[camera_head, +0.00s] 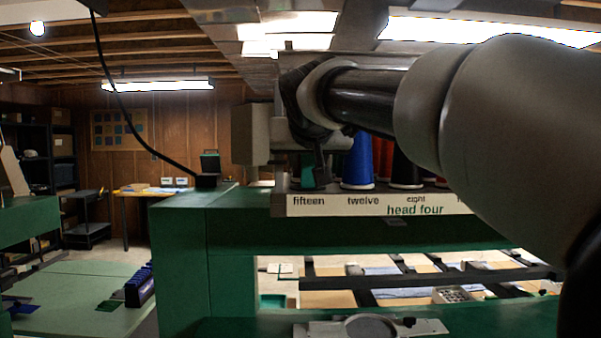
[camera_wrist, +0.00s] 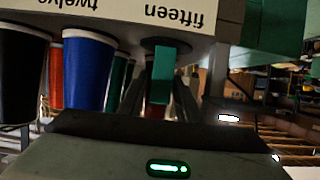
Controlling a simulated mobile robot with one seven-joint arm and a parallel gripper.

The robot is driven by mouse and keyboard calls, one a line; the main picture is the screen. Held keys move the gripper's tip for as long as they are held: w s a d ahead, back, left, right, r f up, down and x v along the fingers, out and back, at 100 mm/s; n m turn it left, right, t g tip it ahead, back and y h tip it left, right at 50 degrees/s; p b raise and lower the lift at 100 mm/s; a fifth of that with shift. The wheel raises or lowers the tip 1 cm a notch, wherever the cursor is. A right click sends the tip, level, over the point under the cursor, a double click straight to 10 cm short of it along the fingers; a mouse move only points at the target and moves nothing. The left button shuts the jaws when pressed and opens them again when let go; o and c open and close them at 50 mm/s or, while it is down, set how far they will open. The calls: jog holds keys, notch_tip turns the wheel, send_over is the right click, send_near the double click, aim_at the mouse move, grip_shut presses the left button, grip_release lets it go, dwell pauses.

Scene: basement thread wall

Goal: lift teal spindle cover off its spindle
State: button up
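The teal spindle cover (camera_head: 307,170) stands on the rack above the "fifteen" label in the head view, partly hidden by my gripper. In the wrist view, which is upside down, the teal cover (camera_wrist: 165,60) shows between my two dark fingers, below the "fifteen" label. My gripper (camera_wrist: 163,76) has a finger on each side of it, with the tips close to its sides. I cannot tell whether they touch it. In the head view my gripper (camera_head: 316,165) comes down over the cover from above.
A blue cone (camera_head: 358,162) stands right of the cover at "twelve", with a black one (camera_head: 405,170) beyond it. A red cone (camera_wrist: 56,75) shows behind the front row. The label strip (camera_head: 380,205) runs along the rack's front edge. A grey box (camera_head: 250,134) is at the left.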

jog(key=shift+s+r, duration=0.15)
jog(key=shift+s, duration=0.15)
jog(key=shift+c, duration=0.7)
jog(key=c, duration=0.6)
jog(key=shift+c, duration=0.2)
notch_tip(320, 180, up, 18)
jog(key=p, duration=0.7)
jog(key=shift+p, duration=0.4)
